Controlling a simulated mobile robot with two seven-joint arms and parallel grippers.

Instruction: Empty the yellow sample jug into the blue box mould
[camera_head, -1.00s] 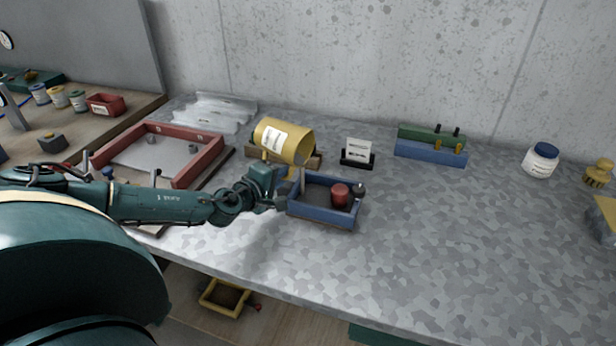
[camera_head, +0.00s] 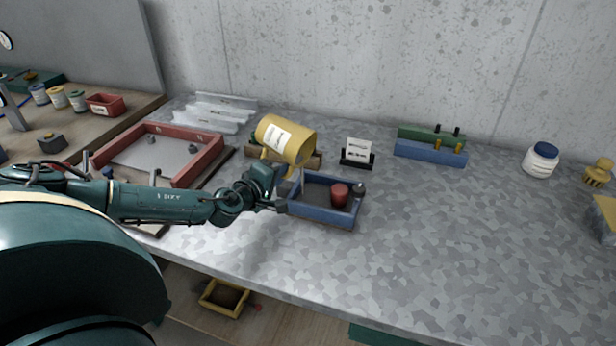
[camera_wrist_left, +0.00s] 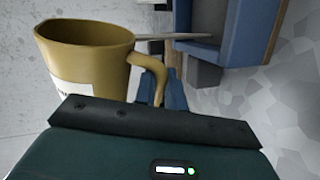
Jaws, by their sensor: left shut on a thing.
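The yellow sample jug (camera_head: 285,141) is held up, tipped to the right, with its mouth over the left part of the blue box mould (camera_head: 322,215). It also shows in the wrist view (camera_wrist_left: 85,65), with a pale label. My left gripper (camera_head: 278,197) is shut on the jug's handle (camera_wrist_left: 155,75); the exact grip is partly hidden. A thin grey stream (camera_wrist_left: 175,37) runs from the jug's rim towards the mould (camera_wrist_left: 248,35). The mould stands on the bench, with a grey inside floor. My right gripper is not in view.
A red cylinder (camera_head: 339,194) and a dark knob (camera_head: 358,189) are at the mould's right side. A red frame mould (camera_head: 210,160) lies to the left. A card stand (camera_head: 357,155) and green and blue blocks (camera_head: 430,152) stand behind.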

